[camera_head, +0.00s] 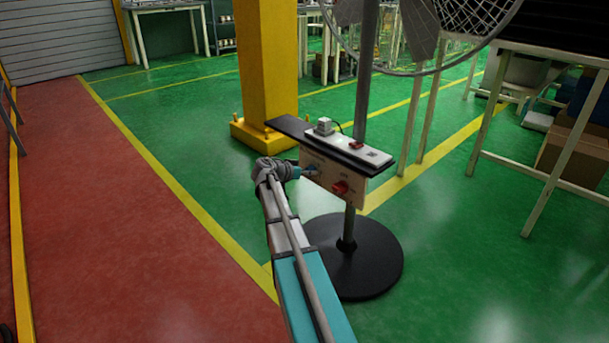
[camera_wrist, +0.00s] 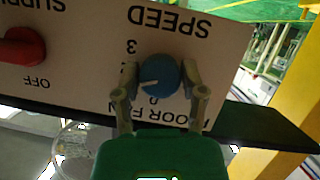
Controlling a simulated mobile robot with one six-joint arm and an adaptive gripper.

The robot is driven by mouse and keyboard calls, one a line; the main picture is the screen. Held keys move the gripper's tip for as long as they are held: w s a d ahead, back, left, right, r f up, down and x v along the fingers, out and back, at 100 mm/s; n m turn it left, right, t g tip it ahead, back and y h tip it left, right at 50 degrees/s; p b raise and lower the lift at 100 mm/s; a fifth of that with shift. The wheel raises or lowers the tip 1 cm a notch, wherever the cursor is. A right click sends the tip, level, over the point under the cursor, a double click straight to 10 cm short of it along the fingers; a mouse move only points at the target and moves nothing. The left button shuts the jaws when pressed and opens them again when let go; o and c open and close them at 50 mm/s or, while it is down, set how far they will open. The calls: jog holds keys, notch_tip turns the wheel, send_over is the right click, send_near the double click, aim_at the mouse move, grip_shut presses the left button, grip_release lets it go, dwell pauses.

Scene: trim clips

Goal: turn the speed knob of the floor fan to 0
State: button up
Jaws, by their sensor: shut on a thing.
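The blue speed knob (camera_wrist: 159,75) is on a pale panel (camera_wrist: 90,75) whose lettering appears upside down in the wrist view. My gripper (camera_wrist: 160,80) is shut on this knob, with one finger on each side. The knob's white pointer line points to the picture left and slightly down, away from the 0 printed just below the knob. A 3 shows at its upper left; the marks nearer the pointer are partly hidden by the left finger. In the head view the knob (camera_head: 311,169) is small at the panel's left, with my gripper (camera_head: 302,172) at it.
A red knob (camera_wrist: 22,46) marked OFF is beside the speed knob, and shows in the head view too (camera_head: 340,187). A dark shelf (camera_head: 290,127) tops the panel. The fan's pole (camera_head: 366,80) and round base (camera_head: 350,265) stand behind. A yellow column (camera_head: 268,65) is close behind.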

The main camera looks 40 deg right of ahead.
jog(key=n+g+b, duration=0.1)
jog(key=n, duration=0.1)
jog(key=n+g+h+b, duration=0.1)
jog(key=n+g, duration=0.1)
jog(key=shift+s+d+f, duration=0.1)
jog(key=shift+f, duration=0.1)
jog(key=n+g+b, duration=0.1)
jog(key=n, duration=0.1)
jog(key=shift+n+h+b, duration=0.4)
jog(key=shift+r+n+g+b, duration=0.1)
jog(key=shift+n+g+b, duration=0.4)
jog(key=shift+n, duration=0.4)
jog(key=shift+h, duration=0.3)
jog(key=o, duration=1.2)
jog(key=shift+c, duration=0.2)
